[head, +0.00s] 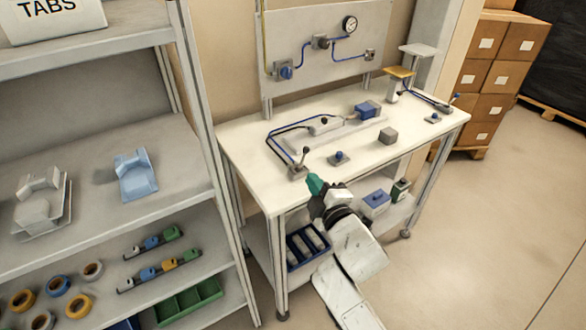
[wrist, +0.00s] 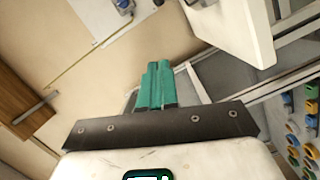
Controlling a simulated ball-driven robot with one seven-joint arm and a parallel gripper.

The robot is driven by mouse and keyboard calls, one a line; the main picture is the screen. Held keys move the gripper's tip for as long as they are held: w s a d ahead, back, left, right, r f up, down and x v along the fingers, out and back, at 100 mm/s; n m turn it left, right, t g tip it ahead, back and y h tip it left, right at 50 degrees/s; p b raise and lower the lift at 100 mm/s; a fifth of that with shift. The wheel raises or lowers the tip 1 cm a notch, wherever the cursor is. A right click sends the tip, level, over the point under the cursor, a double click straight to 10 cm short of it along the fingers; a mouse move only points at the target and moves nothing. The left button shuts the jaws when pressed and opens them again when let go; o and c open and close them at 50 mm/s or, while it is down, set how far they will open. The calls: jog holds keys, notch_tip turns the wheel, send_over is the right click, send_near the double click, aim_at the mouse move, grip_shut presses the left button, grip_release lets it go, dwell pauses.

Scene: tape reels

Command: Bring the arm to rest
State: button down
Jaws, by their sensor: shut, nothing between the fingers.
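My gripper (head: 315,184) has green fingers and is at the front left edge of the white workbench (head: 352,165) in the head view. My white arm rises to it from the bottom of the picture. In the wrist view the two green fingers (wrist: 155,84) lie side by side, shut, with nothing between them. A corner of a white surface (wrist: 235,30) is to the right of the fingers there.
The bench top bears a lever (head: 305,155), a blue button (head: 338,157) and a grey block (head: 388,136). A shelf rack (head: 100,215) with tape reels (head: 58,286) stands left. Stacked cartons (head: 503,75) stand at the back right. The floor at right is clear.

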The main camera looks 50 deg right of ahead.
jog(key=s+a+f+m+g+y, duration=0.4)
jog(key=s+a+f+g, duration=0.3)
jog(key=s+f, duration=0.2)
jog(key=s+a+f+m+g+y, duration=0.3)
jog(key=s+a+f+m+g, duration=0.2)
jog(key=s, duration=0.8)
jog(key=a+f+g, duration=0.2)
jog(key=a+f, duration=0.1)
jog(key=f, duration=0.1)
jog(key=shift+y, duration=0.4)
jog(key=c, duration=1.8)
grip_release()
jog(key=shift+s, duration=0.1)
